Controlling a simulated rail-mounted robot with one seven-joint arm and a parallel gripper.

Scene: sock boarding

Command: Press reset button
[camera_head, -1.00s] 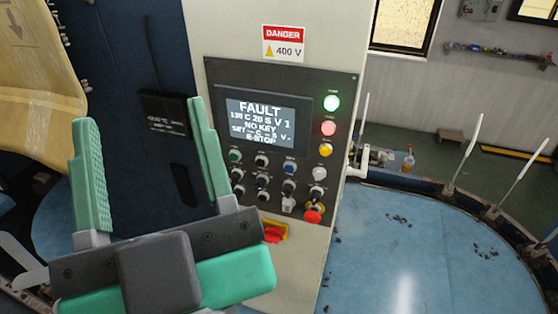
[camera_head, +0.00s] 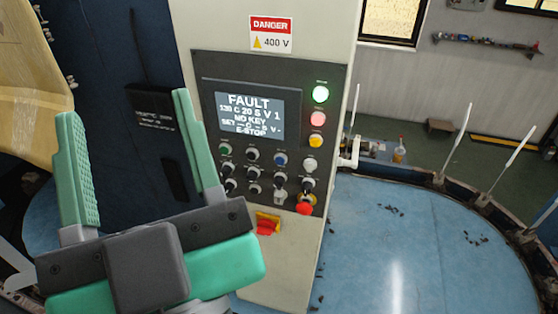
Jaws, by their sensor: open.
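A dark control panel (camera_head: 296,75) sits on a pale cabinet and carries rows of small buttons and knobs. A green button (camera_head: 225,149), a blue button (camera_head: 280,159) and a white button (camera_head: 310,165) are in its top row. Their labels are too small to read, so I cannot tell which one is reset. The screen (camera_head: 250,112) reads FAULT, NO KEY and E-STOP. My gripper (camera_head: 123,107) is open and empty, left of the panel in the picture, with green padded fingers apart. It covers none of the buttons.
A red mushroom button (camera_head: 303,208) is at the panel's lower right. A red switch on a yellow plate (camera_head: 266,224) is below the panel. Green, red and yellow lamps line its right side. A round blue table (camera_head: 420,245) with upright pale rods lies to the right.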

